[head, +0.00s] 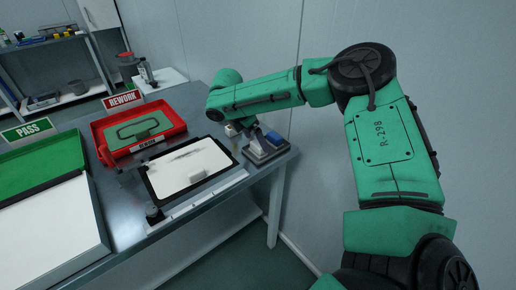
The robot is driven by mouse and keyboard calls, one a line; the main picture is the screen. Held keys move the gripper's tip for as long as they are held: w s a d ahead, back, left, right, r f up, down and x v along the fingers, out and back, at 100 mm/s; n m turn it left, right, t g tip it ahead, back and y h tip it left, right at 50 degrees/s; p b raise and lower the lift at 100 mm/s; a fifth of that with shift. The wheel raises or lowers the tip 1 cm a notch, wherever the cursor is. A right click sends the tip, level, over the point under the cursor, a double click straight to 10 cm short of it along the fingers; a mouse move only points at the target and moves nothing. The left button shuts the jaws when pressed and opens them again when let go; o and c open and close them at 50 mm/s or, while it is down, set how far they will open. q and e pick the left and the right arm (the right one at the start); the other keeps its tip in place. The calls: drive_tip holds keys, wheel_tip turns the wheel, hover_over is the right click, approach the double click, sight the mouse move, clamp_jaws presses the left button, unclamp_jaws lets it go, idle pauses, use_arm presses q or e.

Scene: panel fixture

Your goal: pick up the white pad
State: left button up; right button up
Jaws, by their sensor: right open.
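My left gripper is out of view.
The black-edged panel lies on the grey table (130,213), with dark clamps around it. A red REWORK tray (181,128) holding a green panel stands behind it. A green PASS tray (50,160) is at the left. A wall is close behind the right arm.

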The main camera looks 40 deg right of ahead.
sight(257, 144)
drive_tip(key=shift+s+d+f, duration=0.1)
drive_tip(key=shift+d+f, duration=0.15)
drive_tip(key=shift+f, duration=0.4)
drive_tip(key=shift+d+f, duration=0.2)
drive_tip(key=shift+f, duration=0.05)
drive_tip(key=shift+c, duration=0.3)
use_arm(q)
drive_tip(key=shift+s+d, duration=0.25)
use_arm(e)
drive_tip(key=c, duration=1.3)
drive_tip(key=shift+r, duration=0.15)
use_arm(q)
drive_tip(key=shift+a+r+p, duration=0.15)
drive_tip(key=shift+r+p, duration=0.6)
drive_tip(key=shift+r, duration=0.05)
use_arm(e)
wheel_tip(257, 144, up, 20)
drive_tip(key=shift+f, duration=0.1)
